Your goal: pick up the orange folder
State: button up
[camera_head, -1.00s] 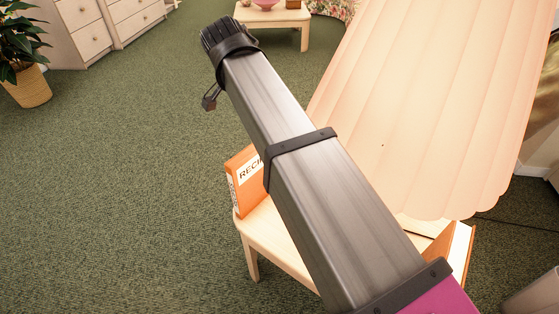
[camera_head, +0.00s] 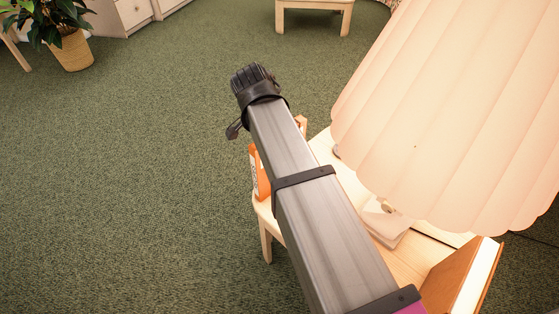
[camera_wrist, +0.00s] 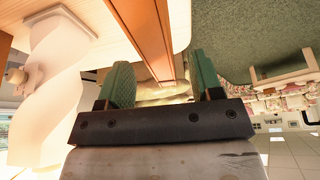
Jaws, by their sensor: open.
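The orange folder (camera_head: 262,175) stands upright on the far left end of a light wood side table, largely hidden behind my arm in the head view. In the wrist view, which is upside down, an orange-brown upright panel that seems to be the folder (camera_wrist: 148,30) runs down between the finger directions. My gripper (camera_wrist: 160,65) is open, with its two green fingers spread apart and pointing toward the folder. Nothing is clearly held. Whether a finger touches the folder I cannot tell.
A pleated lampshade (camera_head: 440,110) overhangs the table (camera_head: 405,262); the twisted white lamp base (camera_wrist: 50,95) is close in the wrist view. An orange-covered book (camera_head: 462,275) stands at the near right. Green carpet on the left is clear, with a potted plant (camera_head: 70,45) farther back.

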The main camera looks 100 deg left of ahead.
jog(key=shift+x, duration=2.45)
jog(key=shift+d+f, duration=0.1)
grip_shut()
